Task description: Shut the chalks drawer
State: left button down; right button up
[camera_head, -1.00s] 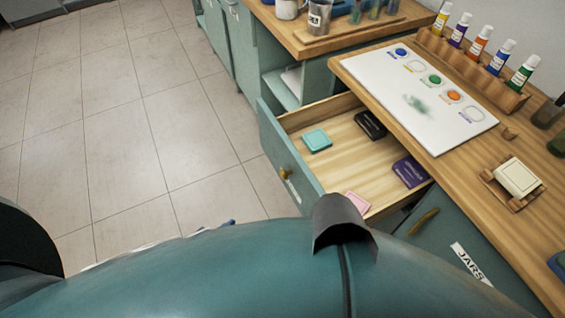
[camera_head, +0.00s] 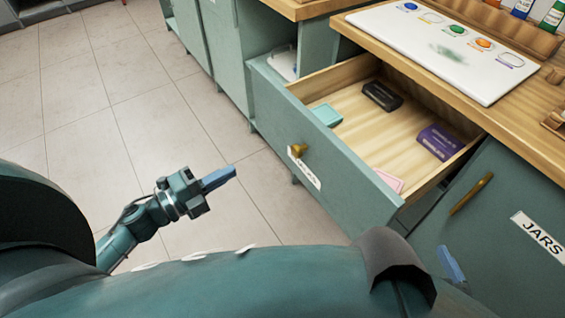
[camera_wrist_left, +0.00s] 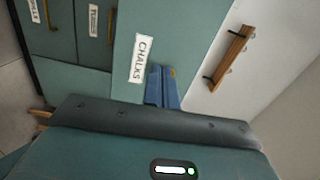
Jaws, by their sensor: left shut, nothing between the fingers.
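The chalks drawer (camera_head: 335,170) is pulled well out, with a teal front, a brass knob (camera_head: 298,151) and a white label. In the left wrist view the label reads CHALKS on the drawer front (camera_wrist_left: 185,35). Inside lie a teal box, a black box (camera_head: 382,96), a purple box (camera_head: 438,141) and a pink box. My left gripper (camera_head: 222,178) is shut and empty, left of the drawer front and apart from it. In the left wrist view its blue fingers (camera_wrist_left: 162,88) point toward the front, beside the label. A blue fingertip (camera_head: 452,265), apparently my right gripper's, shows at lower right; the rest is hidden.
A cabinet labelled JARS (camera_head: 500,215) stands right of the drawer. The wooden worktop above holds a white paint board (camera_head: 440,50). Another cabinet with an open shelf stands behind. The tiled floor (camera_head: 120,75) on the left is clear.

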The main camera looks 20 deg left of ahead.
pick_arm(q)
jog(key=m, duration=0.1)
send_near(289, 144)
jog(key=x, duration=0.6)
jog(key=shift+w+d+r, duration=0.15)
jog(key=shift+w+d, duration=0.1)
jog(key=shift+w, duration=0.05)
pick_arm(e)
jog(key=shift+s+f, duration=0.1)
jog(key=shift+f, duration=0.05)
pick_arm(q)
jog(key=shift+w+d, duration=0.1)
